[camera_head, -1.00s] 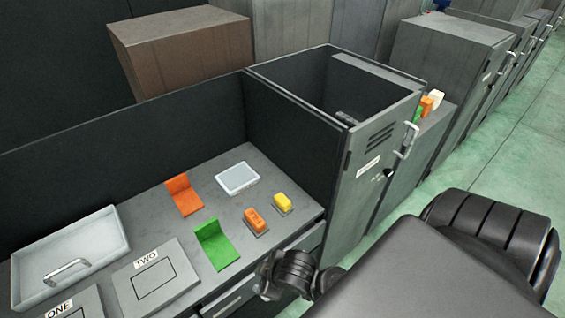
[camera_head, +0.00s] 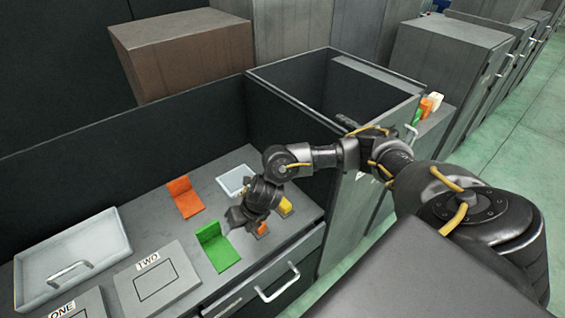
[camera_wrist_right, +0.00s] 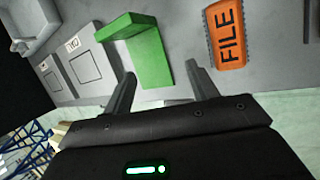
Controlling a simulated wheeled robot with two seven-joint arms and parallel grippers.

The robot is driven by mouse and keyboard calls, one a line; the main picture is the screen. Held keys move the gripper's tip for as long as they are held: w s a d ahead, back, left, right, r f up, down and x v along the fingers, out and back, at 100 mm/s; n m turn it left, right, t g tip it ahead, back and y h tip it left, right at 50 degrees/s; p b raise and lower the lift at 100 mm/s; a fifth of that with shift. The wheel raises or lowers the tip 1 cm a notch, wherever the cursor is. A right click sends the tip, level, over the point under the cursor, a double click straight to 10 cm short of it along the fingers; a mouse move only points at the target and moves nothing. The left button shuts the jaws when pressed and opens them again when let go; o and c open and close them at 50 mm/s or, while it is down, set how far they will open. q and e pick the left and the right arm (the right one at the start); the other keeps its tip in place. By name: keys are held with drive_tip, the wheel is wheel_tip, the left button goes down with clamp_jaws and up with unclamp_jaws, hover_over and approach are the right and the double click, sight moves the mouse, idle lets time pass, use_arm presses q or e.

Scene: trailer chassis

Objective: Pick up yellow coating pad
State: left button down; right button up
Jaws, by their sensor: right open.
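The yellow coating pad (camera_head: 286,207) lies near the right end of the grey worktop, partly hidden behind my right gripper in the head view. I do not see it in the right wrist view. My right gripper (camera_head: 240,222) is above the worktop, between the green bracket (camera_head: 217,246) and the yellow pad. My left gripper is not in view.
An orange bracket (camera_head: 184,197) and a white tray (camera_head: 234,181) lie farther back. Plates marked ONE (camera_head: 75,304) and TWO (camera_head: 155,284) and a grey bin (camera_head: 115,255) are on the left. A tall open cabinet (camera_head: 345,215) bounds the right end.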

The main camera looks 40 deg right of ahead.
sight(283, 201)
drive_tip(key=d+r+n+g+h, duration=0.1)
drive_tip(key=d+r+h, duration=0.1)
drive_tip(key=d, duration=0.7)
drive_tip(key=d+r+n+g+h, duration=0.1)
drive_tip(key=d+r+h, duration=0.1)
drive_tip(key=d, duration=0.8)
drive_tip(key=f, duration=0.1)
drive_tip(key=w+f, duration=0.1)
drive_tip(key=f, duration=0.1)
drive_tip(key=f+p, duration=0.1)
drive_tip(key=f, duration=0.1)
drive_tip(key=shift+w+a+f, duration=0.1)
drive_tip(key=shift+w+a, duration=0.05)
drive_tip(key=shift+w, duration=0.1)
drive_tip(key=shift+f+p, duration=0.3)
drive_tip(key=shift+p, duration=0.05)
wheel_tip(283, 201, down, 4)
drive_tip(key=shift+w+r+p, duration=0.15)
drive_tip(key=shift+p, duration=0.55)
drive_tip(key=shift+w+f, duration=0.1)
drive_tip(key=shift+f, duration=0.35)
drive_tip(key=c, duration=1.1)
drive_tip(key=shift+r, duration=0.1)
drive_tip(key=shift+c, duration=0.2)
